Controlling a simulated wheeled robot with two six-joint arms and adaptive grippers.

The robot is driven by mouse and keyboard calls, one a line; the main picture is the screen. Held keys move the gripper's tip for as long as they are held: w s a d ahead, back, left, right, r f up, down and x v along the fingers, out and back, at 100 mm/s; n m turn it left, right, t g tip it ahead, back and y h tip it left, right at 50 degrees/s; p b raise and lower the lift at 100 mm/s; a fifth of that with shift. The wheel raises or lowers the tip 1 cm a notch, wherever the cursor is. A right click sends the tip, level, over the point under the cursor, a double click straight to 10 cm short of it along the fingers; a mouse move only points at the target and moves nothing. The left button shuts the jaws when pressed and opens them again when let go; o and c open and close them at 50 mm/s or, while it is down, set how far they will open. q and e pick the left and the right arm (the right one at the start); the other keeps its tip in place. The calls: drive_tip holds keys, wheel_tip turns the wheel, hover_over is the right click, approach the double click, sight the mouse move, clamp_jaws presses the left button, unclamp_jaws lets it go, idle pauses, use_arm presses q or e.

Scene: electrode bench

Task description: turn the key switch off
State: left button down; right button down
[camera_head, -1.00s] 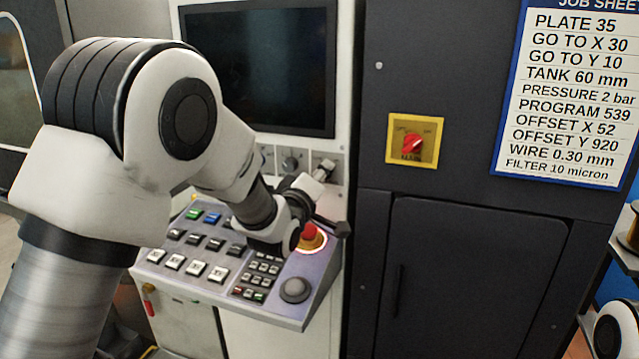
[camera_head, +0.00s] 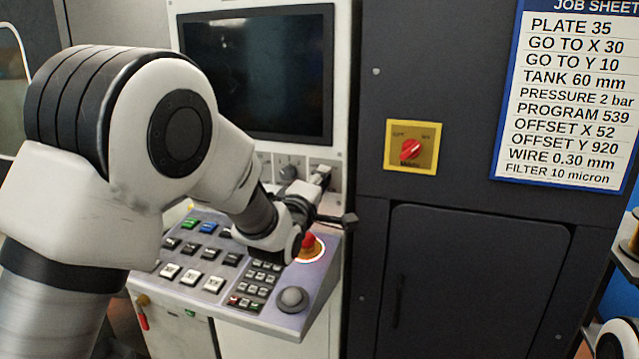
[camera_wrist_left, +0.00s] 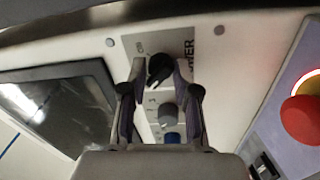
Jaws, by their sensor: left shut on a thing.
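The key switch (camera_wrist_left: 160,67) is a dark knob on a grey plate marked POWER in the left wrist view. It sits between the fingers of my left gripper (camera_wrist_left: 161,78), which is shut on it. In the head view my left gripper (camera_head: 320,178) is at the right end of the small switch row under the screen. There its own fingers and wrist mostly hide the key switch. I cannot read which mark the key points to. My right gripper is out of view.
A grey knob (camera_head: 289,171) is left of the gripper. A red emergency stop button (camera_head: 308,244) with a lit ring is close below my wrist, on the sloping keypad panel (camera_head: 318,290). A red main switch (camera_head: 411,149) on a yellow plate is to the right. The dark screen (camera_head: 258,75) is above.

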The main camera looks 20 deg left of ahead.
use_arm(q)
drive_tip(key=shift+r, duration=0.1)
drive_tip(key=c, duration=1)
unclamp_jaws()
drive_tip(key=shift+o, duration=0.5)
drive_tip(key=shift+w, duration=0.2)
drive_tip(key=shift+s, duration=0.1)
drive_tip(key=s+f, duration=0.1)
drive_tip(key=s, duration=1)
drive_tip(key=shift+s+a, duration=0.2)
drive_tip(key=shift+s, duration=0.15)
drive_tip(key=shift+f, duration=0.1)
